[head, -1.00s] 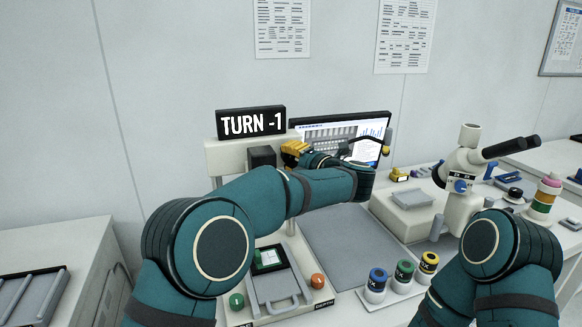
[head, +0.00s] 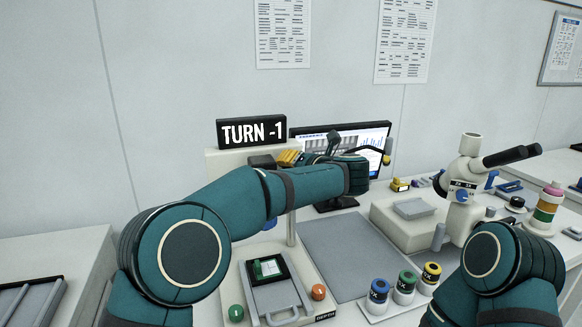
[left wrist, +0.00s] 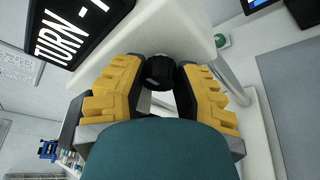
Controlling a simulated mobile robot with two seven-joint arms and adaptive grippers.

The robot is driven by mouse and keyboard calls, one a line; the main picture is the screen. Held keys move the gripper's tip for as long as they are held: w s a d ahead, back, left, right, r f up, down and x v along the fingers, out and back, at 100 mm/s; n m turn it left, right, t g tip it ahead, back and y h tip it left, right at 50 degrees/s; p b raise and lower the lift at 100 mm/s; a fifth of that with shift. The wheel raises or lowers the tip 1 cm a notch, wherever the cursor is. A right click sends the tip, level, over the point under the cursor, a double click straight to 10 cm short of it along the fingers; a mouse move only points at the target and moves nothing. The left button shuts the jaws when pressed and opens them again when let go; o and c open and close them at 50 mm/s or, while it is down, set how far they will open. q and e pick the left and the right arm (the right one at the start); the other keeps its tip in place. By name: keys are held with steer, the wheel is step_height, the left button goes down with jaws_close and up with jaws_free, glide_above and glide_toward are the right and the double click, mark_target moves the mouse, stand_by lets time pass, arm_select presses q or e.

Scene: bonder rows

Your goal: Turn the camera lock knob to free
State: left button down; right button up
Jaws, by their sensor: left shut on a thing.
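The black lock knob (left wrist: 160,72) sits on the pale machine head in the left wrist view, between the two yellow fingers of my left gripper (left wrist: 161,78). The fingers are shut on its sides. In the head view, my left gripper (head: 289,158) shows only as yellow fingers at the machine head (head: 225,160), and the knob is hidden there. A black sign (head: 252,131) above reads "TURN -1"; part of it shows in the left wrist view (left wrist: 72,32). My right gripper is out of view; only part of that arm shows at the lower right.
A monitor (head: 350,136) stands behind my left wrist. A machine base with a green button (head: 236,313) and an orange button (head: 319,292) lies below the arm. Several banded cylinders and a microscope (head: 463,185) stand to the right. A grey mat (head: 350,250) is clear.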

arm_select(q)
steer(key=shift+r, duration=0.25)
steer(key=c, duration=1)
jaws_free()
steer(key=shift+c, duration=0.2)
steer(key=shift+o, duration=0.6)
steer(key=shift+d+f, duration=0.1)
steer(key=shift+f, duration=0.05)
steer(key=v, duration=1.2)
steer(key=shift+s, duration=0.1)
